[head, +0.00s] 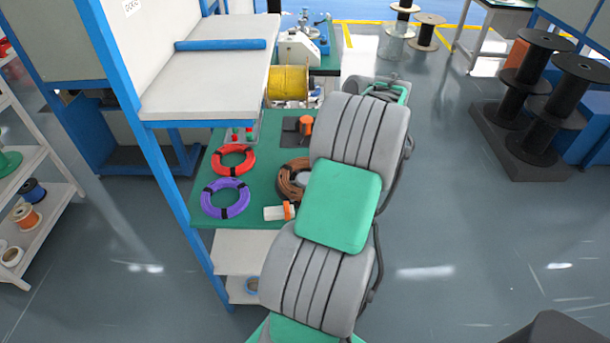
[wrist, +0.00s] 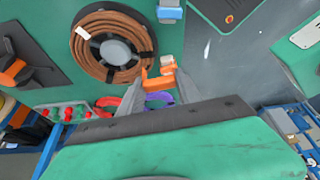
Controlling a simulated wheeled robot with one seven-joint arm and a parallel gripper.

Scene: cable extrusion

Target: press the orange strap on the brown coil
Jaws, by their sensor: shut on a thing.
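The brown coil (head: 284,183) lies on the green bench top, partly hidden by my arm in the head view. It shows fuller in the wrist view (wrist: 84,55), a ring around a grey hub with a pale tag on its rim. The orange strap (wrist: 157,83) is between the fingertips of my gripper (wrist: 160,85), just beside the coil's edge. It also shows in the head view (head: 289,210), at the coil's near side. My gripper is shut on the strap. Whether the strap touches the coil I cannot tell.
A red coil (head: 220,167) and a purple coil (head: 210,208) lie left of the brown coil. An orange-topped tool (head: 306,125) on a dark pad stands behind it. A white shelf (head: 200,95) on blue posts overhangs the bench's left part.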

